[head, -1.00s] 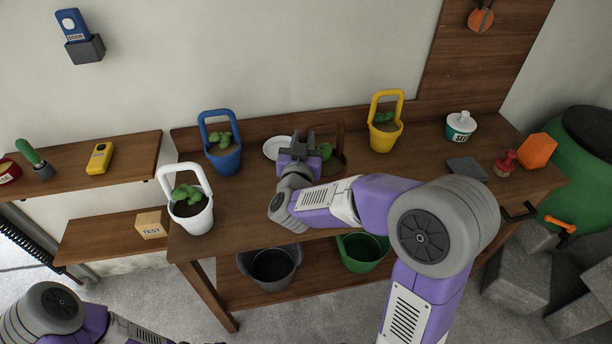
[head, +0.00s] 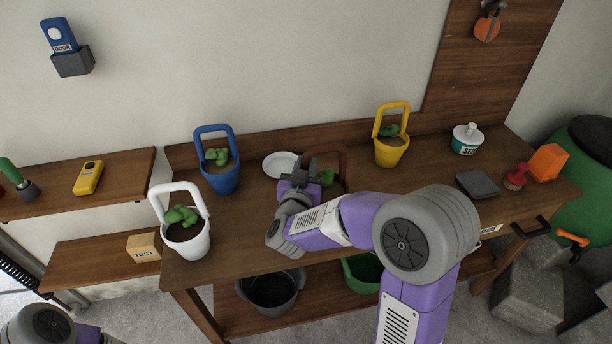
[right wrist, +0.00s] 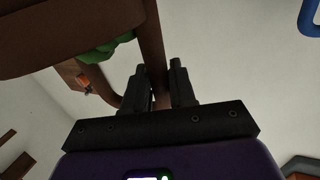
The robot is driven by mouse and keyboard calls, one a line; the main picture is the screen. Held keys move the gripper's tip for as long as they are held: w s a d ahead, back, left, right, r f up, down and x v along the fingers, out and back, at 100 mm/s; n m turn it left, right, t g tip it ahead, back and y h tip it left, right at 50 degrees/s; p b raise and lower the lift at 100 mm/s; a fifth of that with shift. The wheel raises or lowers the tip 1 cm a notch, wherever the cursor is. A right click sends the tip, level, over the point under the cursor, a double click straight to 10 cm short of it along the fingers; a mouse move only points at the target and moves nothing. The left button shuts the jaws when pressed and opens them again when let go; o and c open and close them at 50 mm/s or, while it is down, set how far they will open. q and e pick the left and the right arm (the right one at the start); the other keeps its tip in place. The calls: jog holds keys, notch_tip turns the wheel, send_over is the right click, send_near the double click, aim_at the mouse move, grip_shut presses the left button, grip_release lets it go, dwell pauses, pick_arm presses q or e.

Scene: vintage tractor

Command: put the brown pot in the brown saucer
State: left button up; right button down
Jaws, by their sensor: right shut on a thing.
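The brown pot, holding a green plant, is mostly hidden behind my right gripper (head: 308,166) in the head view. Its brown handle (head: 342,158) shows above and right of the fingers. In the right wrist view the handle (right wrist: 153,45) passes between the fingers (right wrist: 162,84), which are shut on it. The pot body (right wrist: 60,35) and some green leaves (right wrist: 105,52) fill the upper left there. I cannot make out a brown saucer. Only part of my left arm shows at the lower left of the head view; its gripper is out of view.
A white saucer (head: 279,165) lies just left of my right gripper on the wooden bench (head: 232,240). A blue pot (head: 222,180), a white pot (head: 187,240) and a yellow pot (head: 391,154) stand around it. A jar (head: 466,142) and a dark flat block (head: 477,184) are at right.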

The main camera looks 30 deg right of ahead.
pick_arm(q)
jog(key=shift+f, duration=0.4)
pick_arm(e)
jog(key=shift+w+f, duration=0.1)
jog(key=shift+f, duration=0.75)
jog(key=shift+f+b, duration=0.2)
jog(key=shift+b, duration=0.1)
pick_arm(q)
jog(key=shift+f, duration=0.1)
pick_arm(e)
jog(key=c, duration=0.9)
grip_release()
jog(key=shift+a+r+p, duration=0.1)
jog(key=shift+r+p, duration=0.15)
jog(key=shift+p, duration=0.05)
pick_arm(q)
jog(key=shift+r, duration=0.45)
pick_arm(e)
jog(key=v, duration=1.2)
jog(key=shift+f, duration=0.1)
